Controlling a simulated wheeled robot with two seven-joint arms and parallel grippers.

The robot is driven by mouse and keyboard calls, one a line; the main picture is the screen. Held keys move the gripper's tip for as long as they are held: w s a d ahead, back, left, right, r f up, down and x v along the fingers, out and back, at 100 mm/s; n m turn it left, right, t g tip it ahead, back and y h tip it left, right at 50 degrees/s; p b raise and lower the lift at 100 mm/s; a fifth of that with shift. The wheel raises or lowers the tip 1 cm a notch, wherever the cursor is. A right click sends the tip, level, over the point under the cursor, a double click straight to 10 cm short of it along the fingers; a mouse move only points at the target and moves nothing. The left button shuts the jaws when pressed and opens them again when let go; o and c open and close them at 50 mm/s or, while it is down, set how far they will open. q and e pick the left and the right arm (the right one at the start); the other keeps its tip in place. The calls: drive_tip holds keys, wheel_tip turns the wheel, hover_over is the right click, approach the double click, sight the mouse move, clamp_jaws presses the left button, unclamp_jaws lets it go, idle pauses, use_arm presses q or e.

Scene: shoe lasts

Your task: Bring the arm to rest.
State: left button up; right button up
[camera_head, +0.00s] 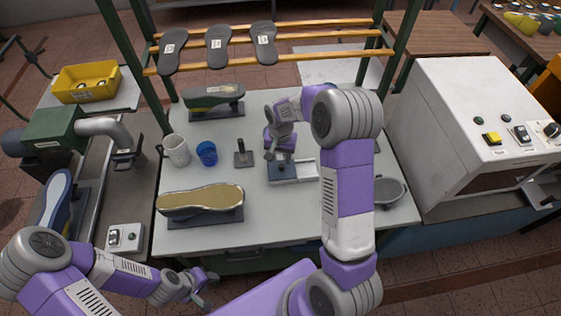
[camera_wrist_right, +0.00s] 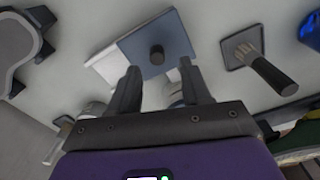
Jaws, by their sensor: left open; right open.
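My right arm reaches over the table (camera_head: 270,228) in the head view. Its gripper (camera_head: 277,152) is above a blue-grey plate with a dark knob (camera_head: 293,172). In the right wrist view the right gripper (camera_wrist_right: 160,82) is open and empty, with the plate (camera_wrist_right: 172,32) and its knob beyond the fingertips, seemingly apart. My left gripper (camera_head: 207,286) is open and empty, low in front of the table's front edge, away from objects.
A shoe last on a dark base (camera_head: 202,199) and a second last (camera_head: 212,97) stand on the table. A white mug (camera_head: 176,150), blue cup (camera_head: 206,153) and small post stand (camera_head: 243,154) are left of the right gripper. A white machine (camera_head: 440,125) stands right.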

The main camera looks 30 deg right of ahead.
drive_tip(key=shift+r, duration=1.1)
